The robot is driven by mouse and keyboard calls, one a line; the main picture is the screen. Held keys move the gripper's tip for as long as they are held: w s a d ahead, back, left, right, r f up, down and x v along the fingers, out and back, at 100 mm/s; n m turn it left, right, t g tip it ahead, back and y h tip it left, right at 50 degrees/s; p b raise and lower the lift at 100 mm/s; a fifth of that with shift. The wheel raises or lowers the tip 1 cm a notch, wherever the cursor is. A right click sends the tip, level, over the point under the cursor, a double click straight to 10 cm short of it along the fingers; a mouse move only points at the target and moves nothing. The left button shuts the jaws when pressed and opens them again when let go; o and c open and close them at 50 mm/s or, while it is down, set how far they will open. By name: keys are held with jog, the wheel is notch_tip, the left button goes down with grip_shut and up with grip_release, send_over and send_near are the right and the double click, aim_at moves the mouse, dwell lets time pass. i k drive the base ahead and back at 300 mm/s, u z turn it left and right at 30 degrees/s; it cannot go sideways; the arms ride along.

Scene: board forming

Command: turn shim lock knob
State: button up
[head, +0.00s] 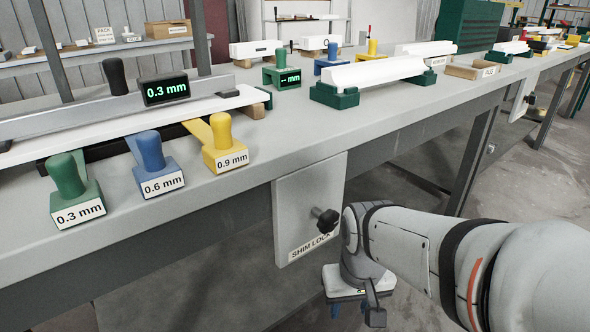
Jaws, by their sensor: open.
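The shim lock knob (326,218) is a dark, round knob sticking out from a light grey panel (298,196) labelled "SHIM LOCK". The panel hangs from the front edge of the bench. My arm comes in from the right, and its wrist is right beside the knob. My gripper (352,308) is below the wrist, low at the bottom of the picture, and apart from the knob. Its fingers are only partly in view, and nothing shows held in them.
Green 0.3 mm (66,180), blue 0.6 mm (149,155) and yellow 0.9 mm (221,142) shim handles stand along the bench (262,160) front. A display (165,89) reads 0.3 mm. A white board on green supports (337,96) lies further back. The floor right of the bench is clear.

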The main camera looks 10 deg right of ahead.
aim_at(328, 220)
jog(key=z, duration=0.8)
jog(key=k, duration=0.7)
jog(key=z, duration=0.4)
